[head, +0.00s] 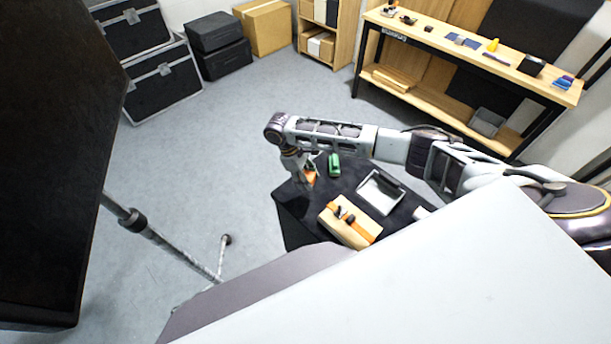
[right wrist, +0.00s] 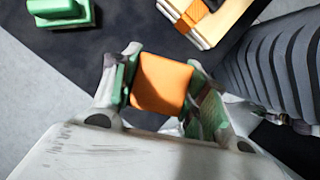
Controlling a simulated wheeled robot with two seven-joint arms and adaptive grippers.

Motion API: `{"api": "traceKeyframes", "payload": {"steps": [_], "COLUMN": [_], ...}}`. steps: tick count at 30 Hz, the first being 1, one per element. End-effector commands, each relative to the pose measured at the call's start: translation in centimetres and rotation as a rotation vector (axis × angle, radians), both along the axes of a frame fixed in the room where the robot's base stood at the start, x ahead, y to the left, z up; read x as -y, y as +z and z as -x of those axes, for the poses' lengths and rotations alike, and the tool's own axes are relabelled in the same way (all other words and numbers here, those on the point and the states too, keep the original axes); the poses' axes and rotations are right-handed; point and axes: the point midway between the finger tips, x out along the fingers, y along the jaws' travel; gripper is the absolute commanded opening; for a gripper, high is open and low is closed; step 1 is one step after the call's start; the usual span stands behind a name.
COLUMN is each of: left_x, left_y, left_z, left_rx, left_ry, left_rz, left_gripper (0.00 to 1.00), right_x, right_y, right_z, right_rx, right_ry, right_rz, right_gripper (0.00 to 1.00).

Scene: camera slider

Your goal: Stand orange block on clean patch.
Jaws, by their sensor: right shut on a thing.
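The orange block (right wrist: 161,84) is between the two fingers of my right gripper (right wrist: 165,88) in the right wrist view, and the gripper is shut on it. In the head view the orange block (head: 309,177) shows just below my right gripper (head: 304,180), over the left part of the black table top (head: 297,222). I cannot tell whether the block touches the table. No clean patch can be made out in either view. My left gripper is not in view.
A green object (head: 334,165) stands close to the right gripper. A wooden box with an orange strap (head: 349,224) and a grey tray (head: 381,191) are on the same table. A stand's pole (head: 165,238) is at the left. A wooden workbench (head: 480,55) stands at the back right.

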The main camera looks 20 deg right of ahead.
Motion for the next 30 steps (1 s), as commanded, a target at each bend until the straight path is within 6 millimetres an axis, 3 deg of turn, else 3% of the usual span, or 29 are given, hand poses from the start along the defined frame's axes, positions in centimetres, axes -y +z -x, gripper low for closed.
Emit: {"api": "traceKeyframes", "payload": {"steps": [12, 30], "left_x": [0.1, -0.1], "left_y": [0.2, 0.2], "left_z": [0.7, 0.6], "left_rx": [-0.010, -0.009], "left_ry": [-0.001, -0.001], "left_rz": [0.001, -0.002], "left_gripper": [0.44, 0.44], "right_x": [1.2, 1.4], "right_y": [-2.0, -2.3], "right_z": [-1.0, -1.2], "right_rx": [0.000, 0.000], "right_ry": [0.294, 0.341], "right_rz": [0.000, 0.000], "right_gripper": [0.20, 0.20]}}
